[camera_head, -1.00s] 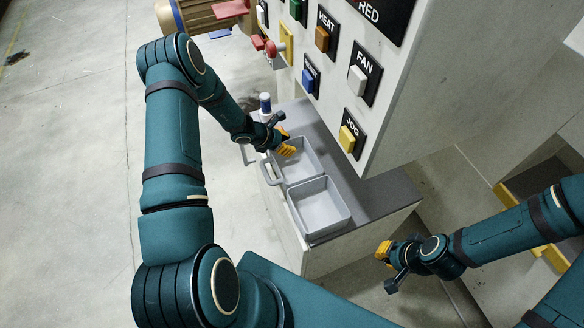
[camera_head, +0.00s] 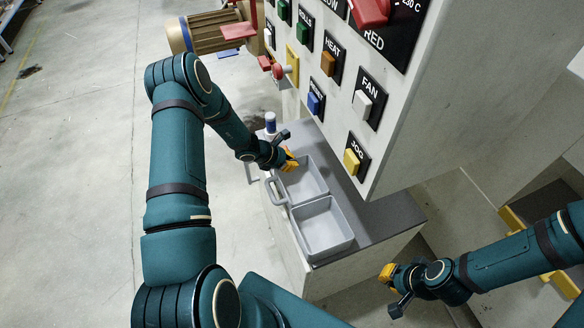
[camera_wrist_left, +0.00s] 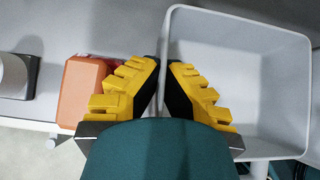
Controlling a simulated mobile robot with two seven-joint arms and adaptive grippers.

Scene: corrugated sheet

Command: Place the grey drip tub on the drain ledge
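Two grey tubs sit end to end along the counter in the head view. The far tub (camera_head: 318,190) has a loop handle on its left side. The near tub (camera_head: 325,232) looks empty. My left gripper (camera_head: 291,160) is at the far tub's back left rim. In the left wrist view, its yellow fingers (camera_wrist_left: 165,64) close toward the side wall of a grey tub (camera_wrist_left: 240,75), one finger on each side. The pads look pinched on that wall. My right gripper (camera_head: 387,273) hangs right of the counter, away from the tubs; its opening is unclear.
The dark grey counter top (camera_head: 385,212) is bare right of the tubs. A panel (camera_head: 415,110) with labelled buttons rises close behind it. A white bottle (camera_head: 270,123) stands past my left gripper. An orange block (camera_wrist_left: 80,92) lies beside the fingers in the wrist view.

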